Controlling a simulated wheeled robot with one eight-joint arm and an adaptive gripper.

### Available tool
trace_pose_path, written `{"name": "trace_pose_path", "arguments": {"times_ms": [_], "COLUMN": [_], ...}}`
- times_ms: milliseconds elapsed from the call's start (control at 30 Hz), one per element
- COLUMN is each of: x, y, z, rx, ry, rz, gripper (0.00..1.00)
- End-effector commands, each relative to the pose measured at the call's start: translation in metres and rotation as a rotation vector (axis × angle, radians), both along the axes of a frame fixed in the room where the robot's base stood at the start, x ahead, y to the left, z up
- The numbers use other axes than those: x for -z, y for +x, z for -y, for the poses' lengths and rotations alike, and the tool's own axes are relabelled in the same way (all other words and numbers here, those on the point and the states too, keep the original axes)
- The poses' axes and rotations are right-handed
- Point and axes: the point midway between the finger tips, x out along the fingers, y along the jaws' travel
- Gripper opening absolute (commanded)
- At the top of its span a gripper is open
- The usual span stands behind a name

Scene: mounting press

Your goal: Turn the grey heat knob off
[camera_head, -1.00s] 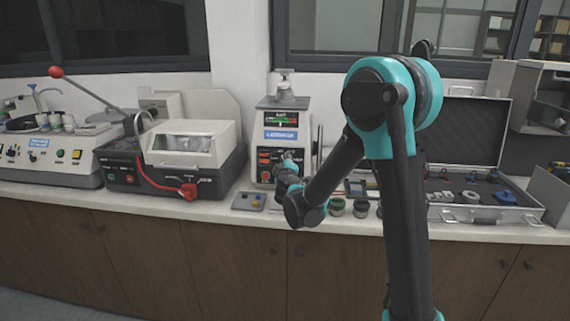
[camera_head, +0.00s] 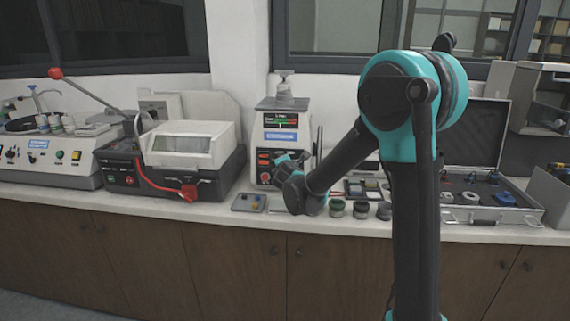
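The mounting press (camera_head: 284,121) is a white upright unit on the counter, with a small dark display (camera_head: 281,120), a blue label and a lower control panel with red-marked controls. I cannot make out the grey heat knob; my gripper and wrist cover the right part of the lower panel. My gripper (camera_head: 286,158) is small in view, right in front of that panel. I cannot tell whether it touches a control, or whether its fingers are apart or together.
A cutting machine (camera_head: 185,150) with a clear-windowed lid and red-knobbed lever stands left of the press. A small grey control box (camera_head: 248,202) and several dark jars (camera_head: 337,208) sit near the counter's front edge. An open metal case (camera_head: 484,214) lies to the right.

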Motion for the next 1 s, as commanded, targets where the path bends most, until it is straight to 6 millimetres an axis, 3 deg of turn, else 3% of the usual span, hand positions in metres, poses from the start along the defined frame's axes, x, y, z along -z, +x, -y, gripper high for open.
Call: {"name": "trace_pose_path", "arguments": {"times_ms": [367,867,900,1000], "x": [0.0,0.0001,0.0001,0.0], "y": [-0.0007,-0.0008,-0.0008,-0.0006], "z": [-0.0009,-0.0008,-0.0008,-0.0006], "rx": [-0.026,-0.028,-0.028,-0.028], "ry": [-0.137,-0.153,-0.153,-0.153], "rz": [-0.005,-0.007,-0.007,-0.007], "gripper": [0.01,0.01,0.34,0.46]}}
